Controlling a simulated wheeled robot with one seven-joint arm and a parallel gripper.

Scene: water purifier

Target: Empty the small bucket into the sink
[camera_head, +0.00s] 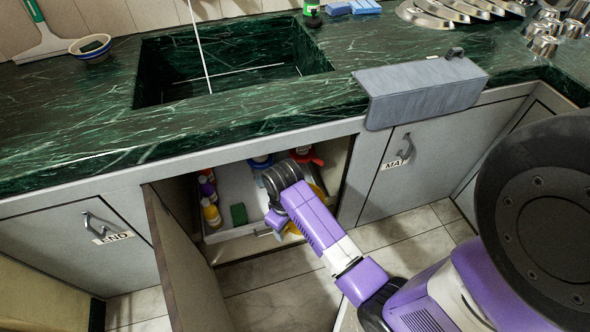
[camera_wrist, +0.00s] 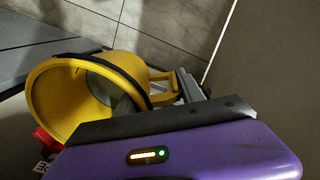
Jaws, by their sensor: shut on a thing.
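The small bucket (camera_wrist: 58,92) is yellow with a dark band, and its open mouth faces the lower left in the wrist view. Its yellow handle (camera_wrist: 163,78) is at my gripper (camera_wrist: 188,92), which is shut on it. In the head view my gripper (camera_head: 277,222) is inside the open cabinet under the counter. Only bits of yellow (camera_head: 294,228) show behind my arm there. A grey patch shows inside the bucket; I cannot tell whether it is water. The sink (camera_head: 228,64) is a dark green marble basin above the cabinet, with a thin white line across it.
The cabinet door (camera_head: 185,262) hangs open at the left. A pull-out tray (camera_head: 262,240) holds several bottles (camera_head: 211,214) and a green sponge (camera_head: 239,214). A grey cloth (camera_head: 420,95) hangs over the counter edge. A bowl (camera_head: 91,49) stands left of the sink.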

